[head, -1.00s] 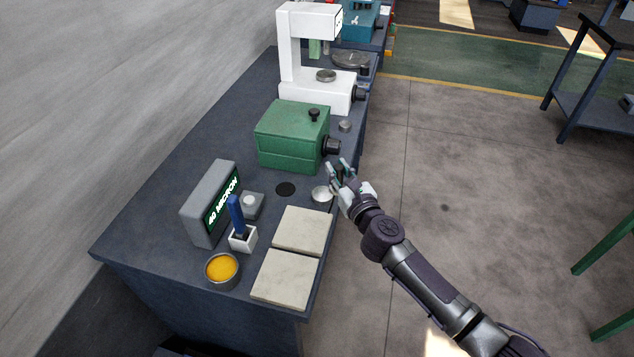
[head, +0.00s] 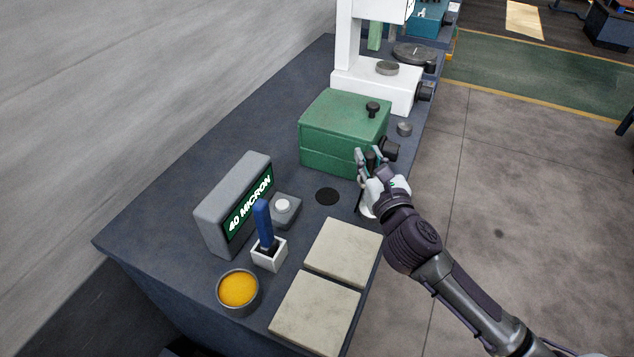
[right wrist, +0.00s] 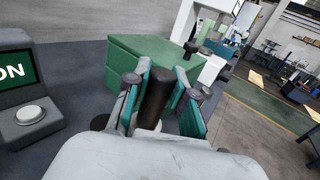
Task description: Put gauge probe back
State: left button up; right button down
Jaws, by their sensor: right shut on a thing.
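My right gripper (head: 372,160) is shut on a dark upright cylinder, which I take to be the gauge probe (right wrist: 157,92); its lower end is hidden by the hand. The gripper is over the bench's right edge, just in front of the green box. The grey gauge (head: 232,205) reads "40 MICRON" on its green display. A small grey block with a round pale top (head: 283,207) stands beside it. A flat black disc (head: 327,196) lies on the bench to the left of the gripper. My left gripper is not in view.
The green box (head: 340,130) with black knobs and a white machine (head: 385,85) stand behind. A blue-handled tool (head: 263,225) stands in a white holder (head: 270,255). A tin of yellow stuff (head: 238,290) and two pale slabs (head: 343,250) (head: 315,315) are at the front.

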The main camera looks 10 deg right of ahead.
jog(key=w+a+f, duration=0.2)
jog(key=f, duration=0.1)
jog(key=w+a+f+b, duration=0.1)
jog(key=w+a+f, duration=0.1)
jog(key=f, duration=0.1)
jog(key=w+a+f+b, duration=0.1)
jog(key=w+a+f, duration=0.1)
jog(key=a+f, duration=0.1)
jog(key=shift+w, duration=0.2)
jog(key=shift+d+f, duration=0.1)
jog(key=shift+f, duration=0.25)
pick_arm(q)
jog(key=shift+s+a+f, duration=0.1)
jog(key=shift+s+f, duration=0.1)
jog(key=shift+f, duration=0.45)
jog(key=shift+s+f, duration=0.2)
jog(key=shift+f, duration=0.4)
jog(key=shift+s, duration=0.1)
pick_arm(e)
jog(key=shift+r, duration=0.1)
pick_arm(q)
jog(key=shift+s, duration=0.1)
